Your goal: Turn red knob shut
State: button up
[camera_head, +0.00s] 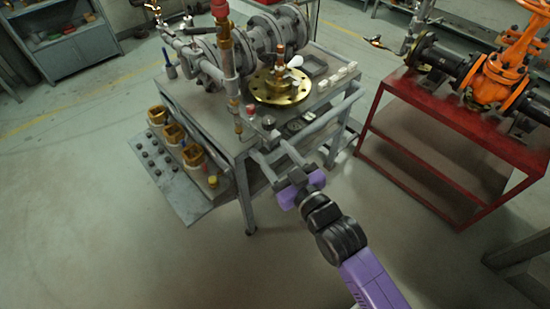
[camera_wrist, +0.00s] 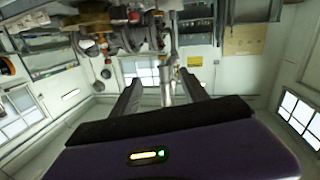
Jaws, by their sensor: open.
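A small red knob (camera_head: 250,108) shows in the head view at the front edge of the grey cart (camera_head: 200,105), beside a vertical copper-coloured pipe. My gripper (camera_head: 268,147) is open and empty, in front of the cart and a little below and right of the knob in the picture. In the wrist view my two fingers (camera_wrist: 160,80) stand apart, with a grey pipe seen between and beyond them. I cannot tell for sure which part in the wrist view is the knob. Contact between fingers and cart parts cannot be made out.
A brass flange (camera_head: 278,88) and grey pipework (camera_head: 270,32) stand on the cart. A lower shelf holds several brass parts (camera_head: 172,132). An orange gate valve (camera_head: 495,75) is on a red table (camera_head: 430,117) at right. The floor in front is clear.

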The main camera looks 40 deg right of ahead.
jog(key=shift+s+a, duration=0.15)
jog(key=shift+s, duration=0.15)
